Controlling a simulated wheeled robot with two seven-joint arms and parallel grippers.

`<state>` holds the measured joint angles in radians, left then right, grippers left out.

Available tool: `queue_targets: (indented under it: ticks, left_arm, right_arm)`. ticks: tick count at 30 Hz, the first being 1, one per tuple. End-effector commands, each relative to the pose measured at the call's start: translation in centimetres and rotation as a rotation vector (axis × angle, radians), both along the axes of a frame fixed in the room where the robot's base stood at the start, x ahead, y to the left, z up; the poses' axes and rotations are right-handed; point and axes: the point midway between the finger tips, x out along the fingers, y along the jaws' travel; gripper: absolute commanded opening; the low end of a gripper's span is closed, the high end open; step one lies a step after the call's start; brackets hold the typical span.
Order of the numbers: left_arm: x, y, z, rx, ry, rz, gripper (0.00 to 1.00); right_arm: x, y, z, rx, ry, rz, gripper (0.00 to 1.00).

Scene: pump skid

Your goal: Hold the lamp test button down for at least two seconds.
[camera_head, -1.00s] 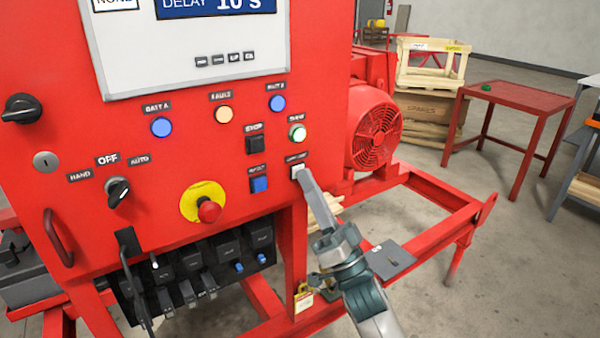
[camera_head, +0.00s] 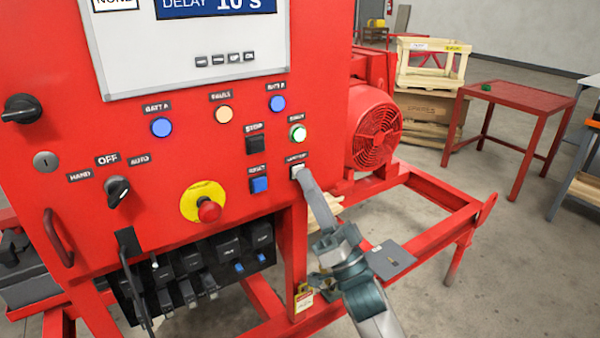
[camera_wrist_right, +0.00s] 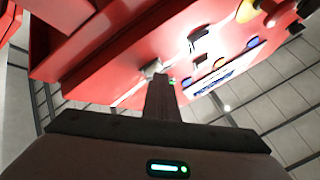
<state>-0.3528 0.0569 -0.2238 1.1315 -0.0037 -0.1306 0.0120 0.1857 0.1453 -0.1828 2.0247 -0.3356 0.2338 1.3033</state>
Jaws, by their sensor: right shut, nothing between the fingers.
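The white lamp test button (camera_head: 297,168) sits at the lower right of the red control panel, under a small dark label. My right gripper (camera_head: 302,174) is shut and empty, with its fingertips at the button, covering part of its face. They appear to touch it; how far the button is pressed cannot be told. In the right wrist view, the closed fingers (camera_wrist_right: 160,95) point at a small pale block on the panel, likely the button. The blue lamps (camera_head: 161,127), amber lamp (camera_head: 224,114) and green round button (camera_head: 298,132) look lit. My left gripper is not in view.
Nearby on the panel are a black stop button (camera_head: 255,145), a blue reset button (camera_head: 259,184) and a red emergency stop (camera_head: 208,210) on a yellow disc. A red motor (camera_head: 374,137) and frame rail (camera_head: 440,200) stand right of the panel.

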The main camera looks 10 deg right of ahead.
Motion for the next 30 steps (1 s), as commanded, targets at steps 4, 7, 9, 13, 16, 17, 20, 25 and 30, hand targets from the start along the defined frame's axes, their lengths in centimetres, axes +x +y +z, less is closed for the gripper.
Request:
queue_targets:
  ticks: [4, 7, 9, 13, 16, 17, 20, 25, 30]
  left_arm:
    - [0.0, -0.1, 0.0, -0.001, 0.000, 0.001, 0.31]
    - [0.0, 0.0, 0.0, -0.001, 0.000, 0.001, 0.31]
    - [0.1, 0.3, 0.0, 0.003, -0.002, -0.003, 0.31]
    - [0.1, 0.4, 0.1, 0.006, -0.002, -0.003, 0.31]
    - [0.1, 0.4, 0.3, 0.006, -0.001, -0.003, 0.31]
    - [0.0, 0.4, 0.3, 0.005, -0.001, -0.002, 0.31]
    - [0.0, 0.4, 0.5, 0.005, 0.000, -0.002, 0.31]
    - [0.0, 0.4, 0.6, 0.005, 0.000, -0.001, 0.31]
    - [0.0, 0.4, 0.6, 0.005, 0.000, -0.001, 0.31]
  right_arm:
    - [0.0, 0.0, 0.0, 0.000, 0.001, -0.001, 0.00]
    - [0.0, 0.0, 0.0, 0.000, 0.001, -0.001, 0.00]
    - [0.0, 0.0, 0.0, 0.000, 0.001, -0.001, 0.00]
    - [-0.2, -0.1, 0.0, 0.000, 0.002, 0.001, 0.00]
    - [-0.5, -0.2, 0.0, 0.000, 0.002, 0.001, 0.00]
    - [-0.6, -0.2, 0.0, 0.000, 0.001, 0.000, 0.00]
    - [-1.0, -0.4, 0.0, -0.001, 0.001, -0.001, 0.00]
    - [-1.5, -0.6, 0.0, 0.000, 0.001, 0.000, 0.00]
    - [-1.6, -0.6, 0.0, 0.000, 0.000, 0.000, 0.00]
